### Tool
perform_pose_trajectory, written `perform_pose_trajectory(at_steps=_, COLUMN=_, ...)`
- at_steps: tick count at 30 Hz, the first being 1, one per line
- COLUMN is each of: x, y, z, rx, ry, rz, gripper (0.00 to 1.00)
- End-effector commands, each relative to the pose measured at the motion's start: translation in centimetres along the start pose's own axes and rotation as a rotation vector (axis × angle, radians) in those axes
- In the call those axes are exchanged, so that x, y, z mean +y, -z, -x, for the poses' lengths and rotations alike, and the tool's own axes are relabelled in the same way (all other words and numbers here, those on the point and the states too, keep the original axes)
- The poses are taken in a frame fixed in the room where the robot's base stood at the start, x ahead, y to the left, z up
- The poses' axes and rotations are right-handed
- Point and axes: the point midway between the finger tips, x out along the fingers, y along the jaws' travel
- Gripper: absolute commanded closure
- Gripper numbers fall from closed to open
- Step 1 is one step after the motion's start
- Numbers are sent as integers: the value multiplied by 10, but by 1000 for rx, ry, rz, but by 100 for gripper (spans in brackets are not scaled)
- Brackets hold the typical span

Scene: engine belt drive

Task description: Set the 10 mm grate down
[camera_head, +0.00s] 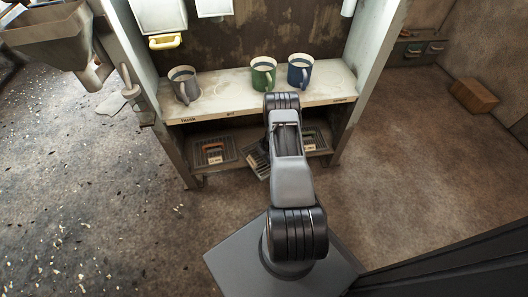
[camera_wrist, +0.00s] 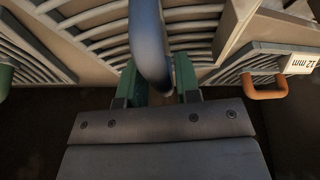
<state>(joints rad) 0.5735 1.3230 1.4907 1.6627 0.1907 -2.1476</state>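My gripper (camera_wrist: 155,88) has its green fingers on either side of a thick blue handle (camera_wrist: 147,40) and appears shut on it. The handle belongs to a barred grate (camera_wrist: 95,22), whose size label I cannot see. In the head view this grate (camera_head: 257,161) is partly hidden by my arm and sits askew at the front of the lower shelf, between two others. Whether it touches the shelf I cannot tell. My fingertips are hidden by the arm in the head view.
An orange-handled grate (camera_head: 214,151), labelled 12 mm in the wrist view (camera_wrist: 302,64), lies left on the lower shelf. Another grate (camera_head: 316,138) lies right. Grey (camera_head: 185,86), green (camera_head: 263,74) and blue (camera_head: 300,71) mugs stand on the shelf above. Side posts (camera_head: 172,150) bound the bay.

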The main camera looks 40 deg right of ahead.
Motion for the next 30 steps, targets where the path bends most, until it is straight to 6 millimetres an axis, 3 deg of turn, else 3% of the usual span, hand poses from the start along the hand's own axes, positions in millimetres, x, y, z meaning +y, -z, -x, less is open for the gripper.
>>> perform_pose_trajectory(at_steps=5, x=0, y=0, z=0, rx=0, ry=0, rz=0, gripper=54)
perform_pose_trajectory(at_steps=16, x=1, y=2, z=9, rx=1, ry=-1, rz=-2, gripper=54)
perform_pose_trajectory(at_steps=30, x=1, y=2, z=94, rx=2, ry=-2, rz=0, gripper=54)
